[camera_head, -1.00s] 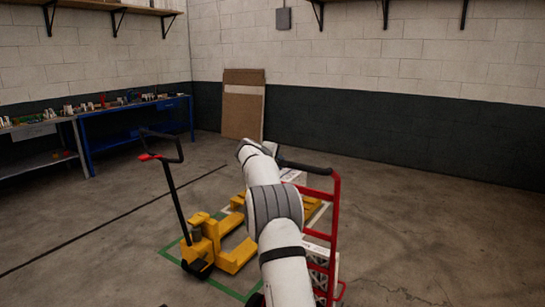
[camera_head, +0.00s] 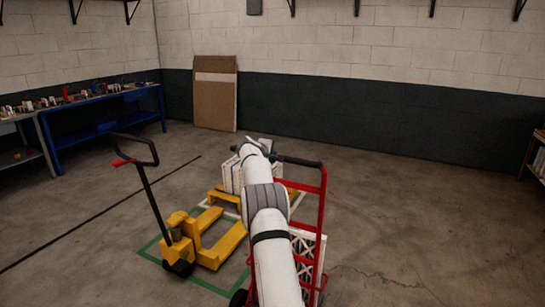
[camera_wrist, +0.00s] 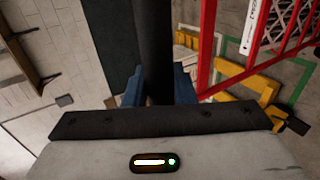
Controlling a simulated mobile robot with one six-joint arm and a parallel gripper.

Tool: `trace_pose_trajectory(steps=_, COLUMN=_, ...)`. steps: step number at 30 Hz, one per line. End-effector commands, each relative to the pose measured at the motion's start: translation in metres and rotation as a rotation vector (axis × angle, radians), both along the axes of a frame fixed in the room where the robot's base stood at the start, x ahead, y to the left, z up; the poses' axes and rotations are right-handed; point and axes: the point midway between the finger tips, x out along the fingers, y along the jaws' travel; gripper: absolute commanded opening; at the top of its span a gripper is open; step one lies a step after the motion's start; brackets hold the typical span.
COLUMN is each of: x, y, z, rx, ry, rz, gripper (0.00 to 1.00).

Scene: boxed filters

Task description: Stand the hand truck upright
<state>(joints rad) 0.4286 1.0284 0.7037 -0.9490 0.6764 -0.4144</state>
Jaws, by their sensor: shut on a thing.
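The hand truck has a red frame (camera_head: 321,220) and a black handle bar (camera_head: 296,161). In the head view it stands right of my arm, close to upright; a small tilt is hard to judge. Boxed filters (camera_head: 305,247) with white edges sit on it, low down and partly behind my arm. In the wrist view, the blue fingers of my gripper (camera_wrist: 159,86) are shut on the black handle bar (camera_wrist: 153,45). The red frame (camera_wrist: 206,50) shows to the right of it.
A yellow pallet jack (camera_head: 180,240) stands left of my arm within green floor tape. Behind is a yellow pallet (camera_head: 215,193) with white boxes (camera_head: 232,177). A blue workbench (camera_head: 105,110) lines the left wall. The floor at right is clear up to a shelf (camera_head: 535,158).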

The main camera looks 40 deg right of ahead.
Motion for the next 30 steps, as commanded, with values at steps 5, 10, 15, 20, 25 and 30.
trace_pose_trajectory(steps=5, x=-0.002, y=-0.008, z=0.013, rx=-0.013, ry=-0.017, rz=-0.002, gripper=0.36)
trace_pose_trajectory(steps=10, x=-0.005, y=-0.011, z=0.011, rx=-0.012, ry=-0.014, rz=-0.007, gripper=0.43)
trace_pose_trajectory(steps=15, x=-0.006, y=-0.011, z=0.009, rx=-0.009, ry=-0.012, rz=-0.01, gripper=0.43)
trace_pose_trajectory(steps=20, x=-0.009, y=-0.005, z=0.011, rx=-0.008, ry=-0.012, rz=-0.011, gripper=0.43)
trace_pose_trajectory(steps=25, x=-0.018, y=0.01, z=0.02, rx=-0.01, ry=-0.013, rz=-0.008, gripper=0.43)
trace_pose_trajectory(steps=30, x=-0.03, y=0.028, z=0.032, rx=-0.01, ry=-0.014, rz=-0.008, gripper=0.43)
